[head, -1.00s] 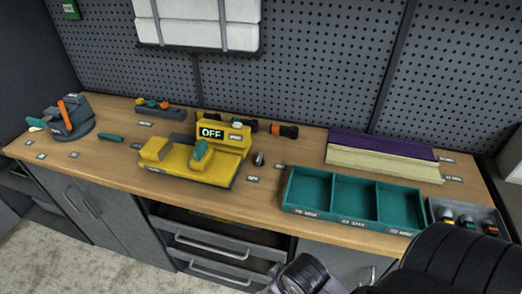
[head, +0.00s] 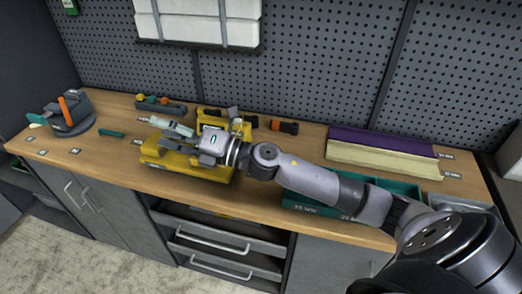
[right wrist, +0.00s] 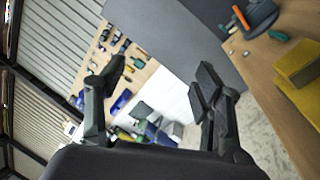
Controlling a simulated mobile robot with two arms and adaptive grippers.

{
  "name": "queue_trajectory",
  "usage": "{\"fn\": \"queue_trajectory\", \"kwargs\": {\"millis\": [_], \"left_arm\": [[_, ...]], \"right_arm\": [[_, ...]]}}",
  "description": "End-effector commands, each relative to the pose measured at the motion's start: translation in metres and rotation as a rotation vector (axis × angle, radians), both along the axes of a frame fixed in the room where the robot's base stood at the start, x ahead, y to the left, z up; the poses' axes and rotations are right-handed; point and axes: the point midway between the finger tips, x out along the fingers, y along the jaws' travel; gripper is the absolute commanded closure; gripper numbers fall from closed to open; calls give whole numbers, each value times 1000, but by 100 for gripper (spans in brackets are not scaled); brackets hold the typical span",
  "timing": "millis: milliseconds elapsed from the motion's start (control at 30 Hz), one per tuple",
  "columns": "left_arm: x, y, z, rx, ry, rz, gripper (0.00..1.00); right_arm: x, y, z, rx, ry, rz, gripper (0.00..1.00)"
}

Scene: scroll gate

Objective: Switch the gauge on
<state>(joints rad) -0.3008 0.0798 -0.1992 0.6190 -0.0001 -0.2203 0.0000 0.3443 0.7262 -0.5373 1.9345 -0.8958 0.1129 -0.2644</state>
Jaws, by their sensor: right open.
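The yellow gauge (head: 165,158) sits on the workbench, left of centre in the head view. My right arm and gripper (head: 172,137) lie over it and hide its green knob and most of its display panel (head: 208,113), so its reading cannot be seen now. In the right wrist view, the right gripper (right wrist: 158,82) is open with nothing between its fingers, and a yellow block (right wrist: 298,75), probably part of the gauge, shows at the right edge. I cannot tell whether the gripper touches the gauge. My left gripper is not in view.
A grey vise-like tool (head: 70,115) with an orange handle stands at the far left. Purple and cream bars (head: 380,150) lie at the back right. My arm crosses the teal tray (head: 300,202).

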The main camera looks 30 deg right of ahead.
Motion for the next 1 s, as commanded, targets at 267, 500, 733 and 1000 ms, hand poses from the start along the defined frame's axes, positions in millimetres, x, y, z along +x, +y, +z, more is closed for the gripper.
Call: {"fn": "queue_trajectory", "kwargs": {"millis": [267,500,733,1000], "left_arm": [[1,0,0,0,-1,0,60],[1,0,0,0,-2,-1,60],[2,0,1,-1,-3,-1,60],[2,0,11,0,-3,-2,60]], "right_arm": [[11,-68,-51,-889,-192,330,38],[3,-234,-70,-1456,10,476,38],[-18,-308,-64,-1617,169,524,38],[-11,-301,-94,-1621,178,533,38]]}}
